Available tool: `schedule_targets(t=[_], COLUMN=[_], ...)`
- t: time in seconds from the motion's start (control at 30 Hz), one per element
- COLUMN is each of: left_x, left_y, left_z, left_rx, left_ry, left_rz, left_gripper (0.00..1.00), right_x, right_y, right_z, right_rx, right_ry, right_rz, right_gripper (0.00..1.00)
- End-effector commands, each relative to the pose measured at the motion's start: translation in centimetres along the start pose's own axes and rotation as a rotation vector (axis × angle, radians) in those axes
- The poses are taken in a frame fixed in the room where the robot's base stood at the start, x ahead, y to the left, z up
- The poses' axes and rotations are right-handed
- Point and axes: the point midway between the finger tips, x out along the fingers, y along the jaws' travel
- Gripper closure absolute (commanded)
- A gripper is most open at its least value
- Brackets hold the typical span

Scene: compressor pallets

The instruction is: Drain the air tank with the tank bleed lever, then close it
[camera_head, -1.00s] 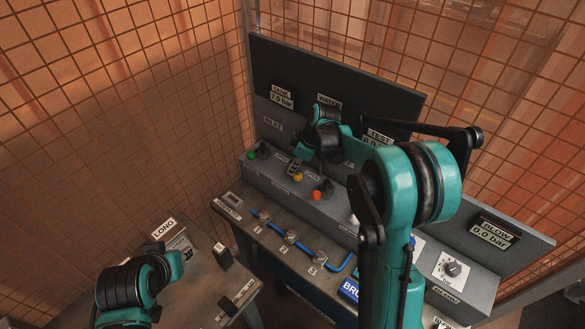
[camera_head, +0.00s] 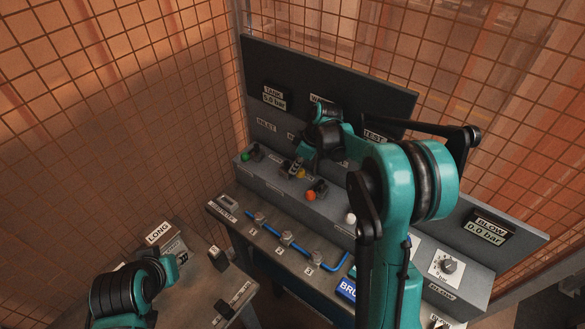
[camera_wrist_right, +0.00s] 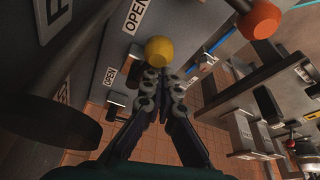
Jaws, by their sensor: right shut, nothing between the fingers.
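A yellow lever knob (camera_head: 301,174) stands on the panel ledge. It also shows in the right wrist view (camera_wrist_right: 159,50), between labels reading OPEN. My right gripper (camera_wrist_right: 161,78) is shut and empty, its tips right at the yellow knob; I cannot tell whether they touch it. In the head view my right wrist hides part of the levers. The tank display (camera_head: 274,99) at the upper left of the panel appears to read 0.0 bar, in small digits. My left arm (camera_head: 125,290) is at the lower left, its fingers not clearly seen.
A green knob (camera_head: 246,156) is left of the yellow one, an orange knob (camera_head: 310,196) and a white knob (camera_head: 351,218) to the right. A blue hose (camera_head: 300,252) runs along the lower shelf. A blow dial (camera_head: 448,266) is at the right. Wire mesh fencing surrounds the bench.

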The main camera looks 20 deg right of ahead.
Motion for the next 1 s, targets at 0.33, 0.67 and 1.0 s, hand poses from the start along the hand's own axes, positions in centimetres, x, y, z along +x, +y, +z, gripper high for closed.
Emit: schedule_targets(t=[0.33,0.67,1.0], left_x=[0.0,-0.1,-1.2], left_y=[0.0,0.0,0.0], left_z=[0.0,-0.1,-0.9], left_rx=[0.0,0.0,0.0], left_ry=[0.0,0.0,0.0], left_rz=[0.0,0.0,0.0], left_gripper=[0.7,0.7,0.7], right_x=[0.0,0.0,-4.0], right_y=[0.1,-0.2,-0.7], right_z=[0.1,-0.5,-3.1], right_rx=[0.0,-0.001,0.007], right_ry=[-0.001,-0.001,0.0], right_rz=[0.001,0.001,0.004], right_gripper=[1.0,1.0,1.0])
